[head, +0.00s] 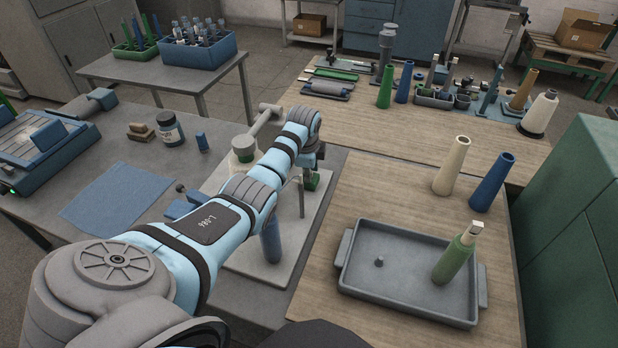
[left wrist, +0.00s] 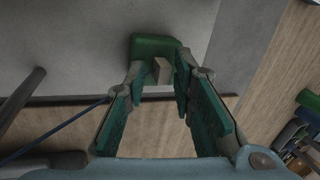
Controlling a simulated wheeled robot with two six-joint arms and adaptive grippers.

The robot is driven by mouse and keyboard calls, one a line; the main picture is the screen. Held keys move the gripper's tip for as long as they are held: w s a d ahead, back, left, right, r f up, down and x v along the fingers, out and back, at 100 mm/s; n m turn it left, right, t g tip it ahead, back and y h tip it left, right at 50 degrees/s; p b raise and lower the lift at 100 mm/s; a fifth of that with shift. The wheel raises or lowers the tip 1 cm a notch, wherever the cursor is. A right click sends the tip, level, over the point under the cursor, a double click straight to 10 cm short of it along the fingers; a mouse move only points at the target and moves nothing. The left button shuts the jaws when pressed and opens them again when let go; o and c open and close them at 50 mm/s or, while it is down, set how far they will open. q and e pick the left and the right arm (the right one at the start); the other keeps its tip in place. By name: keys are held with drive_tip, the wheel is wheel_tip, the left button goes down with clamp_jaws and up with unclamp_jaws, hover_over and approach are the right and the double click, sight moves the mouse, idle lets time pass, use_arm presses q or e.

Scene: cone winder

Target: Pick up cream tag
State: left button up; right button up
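My left arm reaches across the head view, and its gripper (head: 312,160) points down over the grey plate, partly hidden by the arm. In the left wrist view my left gripper (left wrist: 158,76) is open, with a gap beside each finger. A small cream-beige block (left wrist: 162,70), which looks like the cream tag, stands between the fingertips. It is at a green holder (left wrist: 154,46), which also shows below the gripper in the head view (head: 312,182). My right gripper is not in view.
A grey tray (head: 362,284) stands on the wooden table, with cream (head: 452,166) and blue (head: 492,182) cones behind it. A blue cylinder (head: 271,240) and a thin grey post (head: 301,198) stand close to my left arm. A blue cloth (head: 115,195) lies left.

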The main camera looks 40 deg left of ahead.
use_arm(q)
drive_tip(key=shift+w, duration=0.1)
drive_tip(key=c, duration=0.5)
drive_tip(key=shift+c, duration=0.2)
wheel_tip(320, 180, up, 23)
drive_tip(key=p, duration=0.8)
drive_tip(key=shift+p, duration=0.35)
